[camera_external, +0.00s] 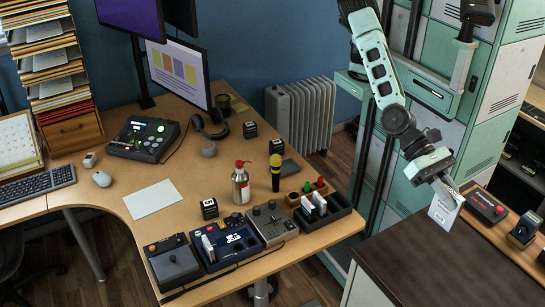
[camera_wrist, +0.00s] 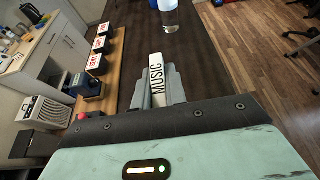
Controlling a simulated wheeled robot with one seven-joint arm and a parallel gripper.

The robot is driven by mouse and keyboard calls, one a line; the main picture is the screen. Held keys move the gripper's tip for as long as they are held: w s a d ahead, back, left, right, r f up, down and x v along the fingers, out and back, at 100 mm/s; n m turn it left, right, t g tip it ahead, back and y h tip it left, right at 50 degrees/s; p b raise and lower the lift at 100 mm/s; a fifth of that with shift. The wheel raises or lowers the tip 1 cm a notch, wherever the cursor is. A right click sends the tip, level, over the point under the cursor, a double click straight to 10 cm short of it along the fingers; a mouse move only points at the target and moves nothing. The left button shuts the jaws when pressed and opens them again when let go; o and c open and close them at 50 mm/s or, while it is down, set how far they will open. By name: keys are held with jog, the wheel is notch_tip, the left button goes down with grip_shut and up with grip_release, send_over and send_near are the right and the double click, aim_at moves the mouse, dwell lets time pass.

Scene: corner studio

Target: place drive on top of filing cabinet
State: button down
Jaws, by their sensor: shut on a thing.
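The drive (camera_external: 444,211) is a flat white piece held upright at the end of my arm in the external view. In the wrist view the drive (camera_wrist: 156,78) shows a white label reading MUSIC. My gripper (camera_external: 444,188) is shut on it, and its grey fingers (camera_wrist: 157,88) sit on both sides. The drive appears above the left back edge of a dark-brown top (camera_external: 440,265) on a white-sided unit. I take this to be the filing cabinet; the label or drawers are not visible. Whether the drive touches the top cannot be told.
A wooden ledge (camera_external: 510,255) beside the dark top carries a red-topped control box (camera_external: 486,207) and other devices. A clear bottle (camera_wrist: 168,16) stands ahead in the wrist view. Green lockers (camera_external: 430,85) rise behind my arm. The desk (camera_external: 110,185) is crowded. The dark top's front is bare.

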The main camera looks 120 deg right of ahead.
aim_at(436, 219)
notch_tip(436, 219, down, 9)
jog(key=shift+f+p, duration=0.1)
jog(key=shift+p, duration=0.9)
jog(key=shift+f, duration=0.1)
jog(key=shift+f+b, duration=0.2)
jog(key=shift+b, duration=0.2)
jog(key=c, duration=1.4)
grip_release()
jog(key=shift+c, duration=0.2)
jog(key=shift+r, duration=0.15)
jog(key=shift+r+p, duration=0.2)
jog(key=shift+p, duration=0.3)
jog(key=b+v, duration=0.4)
jog(key=v, duration=0.8)
jog(key=shift+b, duration=0.3)
